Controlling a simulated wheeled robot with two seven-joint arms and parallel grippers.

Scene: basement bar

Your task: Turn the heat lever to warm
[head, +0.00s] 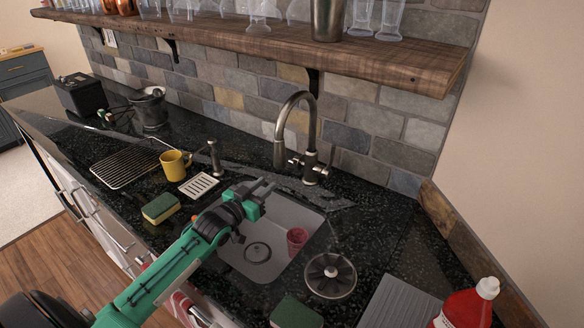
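A metal tap (309,140) with a tall curved spout stands behind the sink, against the stone wall. Small levers stick out at its base, a left one (295,161) and a right one (322,171). Which lever sets the heat, and any marking on it, is too small to tell. My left gripper (268,186) reaches over the sink's back left part, to the left of and in front of the tap base. Its fingers look slightly apart and empty, and touch neither lever. My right gripper is not in view.
The sink (285,216) holds a red cup (296,240). A yellow mug (175,165), a sponge (160,208) and a wire rack (130,163) lie left. A red bottle (468,305) stands front right. A wooden shelf (250,38) with glasses overhangs the tap.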

